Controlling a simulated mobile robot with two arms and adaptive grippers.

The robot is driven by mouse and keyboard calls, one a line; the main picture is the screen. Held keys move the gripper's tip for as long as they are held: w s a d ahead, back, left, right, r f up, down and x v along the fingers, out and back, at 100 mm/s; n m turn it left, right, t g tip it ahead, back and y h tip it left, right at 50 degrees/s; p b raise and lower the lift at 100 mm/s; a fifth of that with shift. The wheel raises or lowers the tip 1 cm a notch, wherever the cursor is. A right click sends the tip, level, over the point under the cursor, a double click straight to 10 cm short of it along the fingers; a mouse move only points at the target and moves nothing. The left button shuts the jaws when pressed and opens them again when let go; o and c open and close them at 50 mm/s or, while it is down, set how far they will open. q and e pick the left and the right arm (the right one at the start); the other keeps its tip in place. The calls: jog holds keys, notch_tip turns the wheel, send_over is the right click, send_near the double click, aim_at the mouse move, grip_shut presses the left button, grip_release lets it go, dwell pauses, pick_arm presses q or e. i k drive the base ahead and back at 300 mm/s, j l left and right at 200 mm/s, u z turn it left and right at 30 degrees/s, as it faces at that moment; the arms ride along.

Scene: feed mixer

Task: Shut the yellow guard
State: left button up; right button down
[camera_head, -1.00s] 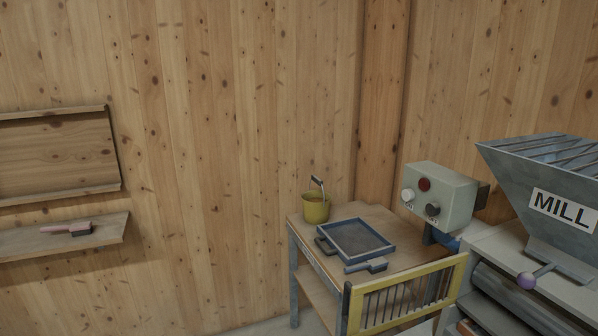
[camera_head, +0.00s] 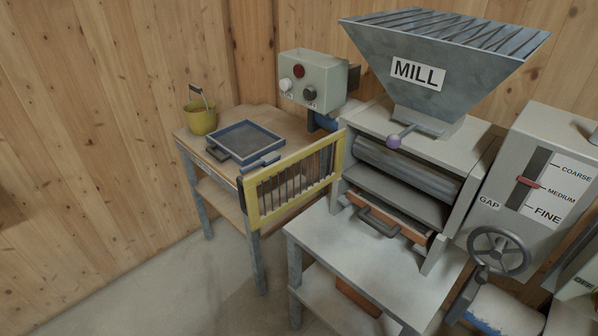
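The yellow guard (camera_head: 262,221) is a yellow frame with dark bars. It stands swung open at the left side of the mill (camera_head: 405,133), sticking out to the left in front of the side table. The mill's front is uncovered, with its grey roller (camera_head: 407,165) and the opening below it in plain view. The guard's right end is near the mill's left edge. Neither of my grippers shows in the head view.
A side table (camera_head: 187,140) holds a yellow bucket (camera_head: 201,121) and a blue-rimmed tray (camera_head: 271,133). A control box (camera_head: 313,78) stands behind. A gap panel (camera_head: 547,180) with a handwheel (camera_head: 499,251) is at the right. Bare floor (camera_head: 150,290) lies at the lower left.

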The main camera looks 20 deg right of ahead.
aim_at(248, 194)
jog(key=i+z, duration=0.1)
jog(key=z, duration=0.35)
jog(key=j+z, duration=0.15)
jog(key=z, duration=0.3)
jog(key=i+j+z, duration=0.1)
jog(key=z, duration=0.35)
jog(key=j+z, duration=0.2)
jog(key=z, duration=0.25)
jog(key=j+z, duration=0.3)
jog(key=j, duration=0.55)
jog(key=j+z, duration=0.25)
jog(key=j, duration=0.6)
jog(key=k+j+z, duration=0.1)
jog(key=j+z, duration=0.2)
jog(key=j, duration=0.55)
